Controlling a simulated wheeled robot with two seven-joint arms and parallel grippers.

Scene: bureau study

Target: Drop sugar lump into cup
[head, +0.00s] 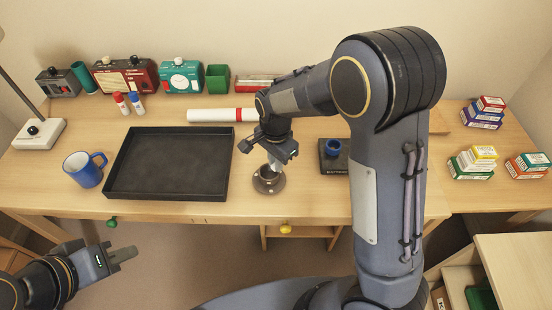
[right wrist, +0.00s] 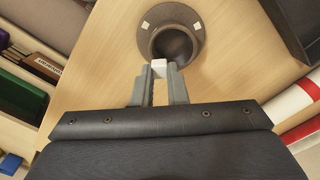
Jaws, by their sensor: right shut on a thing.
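A brown cup (right wrist: 173,45) stands on a round brown saucer (right wrist: 158,12) on the desk; in the head view the saucer (head: 268,188) is at the desk's front middle, the cup partly hidden by my right gripper. My right gripper (right wrist: 159,73) is shut on a white sugar lump (right wrist: 158,66). In the right wrist view the lump overlaps the cup's near rim; I cannot tell its height above it. In the head view my right gripper (head: 273,164) is over the saucer, pointing down. My left gripper (head: 122,254) is off the desk's front edge, its fingers seen edge-on.
Two small pale squares (right wrist: 145,26) lie on the saucer. A black tray (head: 168,165) and a blue mug (head: 84,169) are left of the saucer. A black scale-like block (head: 334,163) is to its right. A white roll (head: 221,115) lies behind.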

